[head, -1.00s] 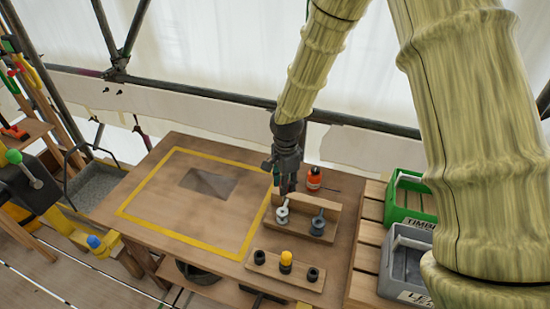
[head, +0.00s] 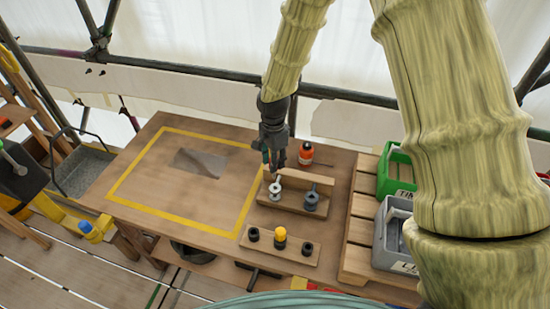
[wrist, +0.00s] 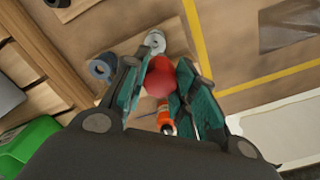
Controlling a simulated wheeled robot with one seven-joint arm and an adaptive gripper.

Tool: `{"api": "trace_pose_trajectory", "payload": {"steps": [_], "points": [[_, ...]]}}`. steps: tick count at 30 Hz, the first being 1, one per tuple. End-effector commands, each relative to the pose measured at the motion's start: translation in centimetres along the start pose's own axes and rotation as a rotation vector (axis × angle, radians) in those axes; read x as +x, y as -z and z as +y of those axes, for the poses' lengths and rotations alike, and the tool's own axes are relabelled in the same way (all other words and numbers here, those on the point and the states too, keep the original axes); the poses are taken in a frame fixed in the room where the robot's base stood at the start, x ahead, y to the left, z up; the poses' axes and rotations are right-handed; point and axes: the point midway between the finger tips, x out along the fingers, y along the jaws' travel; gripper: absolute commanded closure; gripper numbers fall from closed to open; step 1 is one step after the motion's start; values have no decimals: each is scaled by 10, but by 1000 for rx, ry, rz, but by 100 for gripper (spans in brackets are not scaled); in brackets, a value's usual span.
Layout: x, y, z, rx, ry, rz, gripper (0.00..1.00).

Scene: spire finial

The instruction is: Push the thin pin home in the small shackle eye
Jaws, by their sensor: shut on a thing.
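My gripper (head: 273,162) points down just behind the light grey shackle (head: 274,190) in the head view. In the wrist view its green-padded fingers (wrist: 158,95) are shut around a red ball-shaped head (wrist: 159,75), seemingly that of the thin pin. The pin's shaft is hidden beneath the head. The light grey shackle (wrist: 155,41) shows just beyond the red head. A blue-grey shackle (head: 311,200) stands to its right on the same wooden stand (head: 290,207). I cannot tell whether the pin touches an eye.
An orange bottle (head: 306,153) stands close behind the stand. In front is a wooden block (head: 267,250) with two black pieces and a yellow-topped one. Green (head: 397,172) and grey (head: 390,245) bins stand at the right. The yellow-outlined bench area (head: 165,200) is mostly clear.

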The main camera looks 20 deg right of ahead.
Motion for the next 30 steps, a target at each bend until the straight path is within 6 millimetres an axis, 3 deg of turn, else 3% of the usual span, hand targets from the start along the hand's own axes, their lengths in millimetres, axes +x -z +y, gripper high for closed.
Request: {"api": "trace_pose_trajectory", "payload": {"steps": [6, 15, 30], "points": [[13, -2, 6, -1, 5, 2, 100], [32, 0, 0, 1, 0, 0, 100], [35, 0, 0, 0, 0, 0, 100]]}}
